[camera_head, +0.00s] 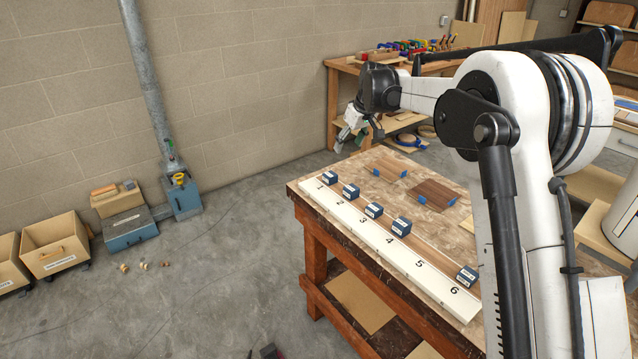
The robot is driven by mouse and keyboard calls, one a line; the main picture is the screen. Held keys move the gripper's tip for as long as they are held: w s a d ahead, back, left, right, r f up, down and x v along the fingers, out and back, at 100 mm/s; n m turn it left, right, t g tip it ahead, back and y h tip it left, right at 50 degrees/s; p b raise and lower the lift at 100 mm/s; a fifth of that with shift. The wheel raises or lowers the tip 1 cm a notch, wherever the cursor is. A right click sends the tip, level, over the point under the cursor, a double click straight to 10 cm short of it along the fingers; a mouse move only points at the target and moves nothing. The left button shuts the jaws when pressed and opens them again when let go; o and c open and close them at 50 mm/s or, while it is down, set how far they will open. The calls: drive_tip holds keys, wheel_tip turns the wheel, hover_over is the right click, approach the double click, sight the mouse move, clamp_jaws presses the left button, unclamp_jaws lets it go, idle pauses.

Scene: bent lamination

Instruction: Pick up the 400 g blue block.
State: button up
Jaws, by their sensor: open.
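Several dark blue blocks with pale labels stand in a row behind a white numbered strip (415,262) on the wooden workbench (325,231). One block (330,177) is by the numeral 1, one block (351,190) by 2, one block (374,210) by 3, and one block (402,226) by 4. Another block (467,275) stands apart near the numeral 6. The label print is too small to read, so I cannot tell which block is 400 g. My gripper (359,142) is open, above and beyond the far end of the bench, apart from the blocks.
Two wooden boards with blue ends, a lighter one (388,170) and a darker one (433,194), lie behind the row. A second bench (345,68) with clamps stands at the wall. Crates (55,246) and a blue box (128,232) sit on the left floor.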

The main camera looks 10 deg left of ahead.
sight(330, 174)
drive_tip(key=x, duration=0.5)
drive_tip(key=a+x, duration=0.1)
drive_tip(key=x, duration=1)
drive_tip(key=shift+s+a+f+b, duration=0.2)
drive_tip(key=shift+s+a+b, duration=0.1)
drive_tip(key=shift+a, duration=0.15)
drive_tip(key=shift+c, duration=0.5)
clamp_jaws()
